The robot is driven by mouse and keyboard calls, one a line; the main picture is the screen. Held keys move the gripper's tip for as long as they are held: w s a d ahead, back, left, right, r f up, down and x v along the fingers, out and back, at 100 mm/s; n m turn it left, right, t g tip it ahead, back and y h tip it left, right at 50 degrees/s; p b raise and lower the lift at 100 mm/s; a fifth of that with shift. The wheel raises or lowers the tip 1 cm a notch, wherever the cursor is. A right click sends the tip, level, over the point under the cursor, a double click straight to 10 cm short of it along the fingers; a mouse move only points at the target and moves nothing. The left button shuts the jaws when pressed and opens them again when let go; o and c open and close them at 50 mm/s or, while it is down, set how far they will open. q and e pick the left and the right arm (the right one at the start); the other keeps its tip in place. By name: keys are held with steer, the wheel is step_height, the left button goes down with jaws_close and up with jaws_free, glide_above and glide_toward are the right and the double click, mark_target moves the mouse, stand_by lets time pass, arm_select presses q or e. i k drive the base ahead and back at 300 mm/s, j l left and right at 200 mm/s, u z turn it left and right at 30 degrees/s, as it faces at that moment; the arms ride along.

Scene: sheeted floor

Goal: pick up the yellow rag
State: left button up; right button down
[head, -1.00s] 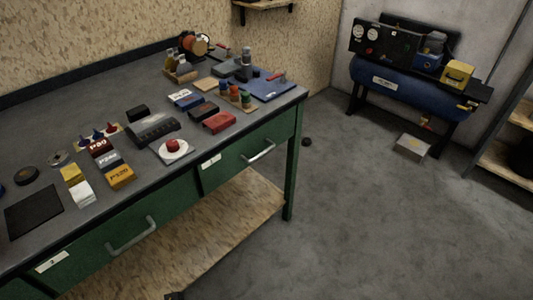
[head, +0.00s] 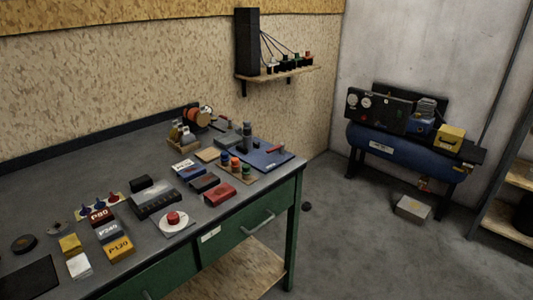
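No cloth shows clearly enough for me to call it the yellow rag. A small yellow item (head: 70,244) lies on the workbench at the lower left, beside a white block (head: 79,265); I cannot tell whether it is cloth. A flat tan square (head: 207,155) lies farther back on the bench. A yellow boxy thing (head: 450,138) sits on the blue compressor (head: 385,145) at the right. Neither of my grippers is in view.
The grey workbench (head: 45,192) holds sanding blocks, a red button (head: 174,218), a blue clipboard-like board (head: 263,156) and small bottles. A wall shelf (head: 290,72) hangs behind. A grey box (head: 412,208) is on the floor. The floor between bench and compressor is mostly clear.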

mark_target(71, 245)
steer(key=u, duration=1.55)
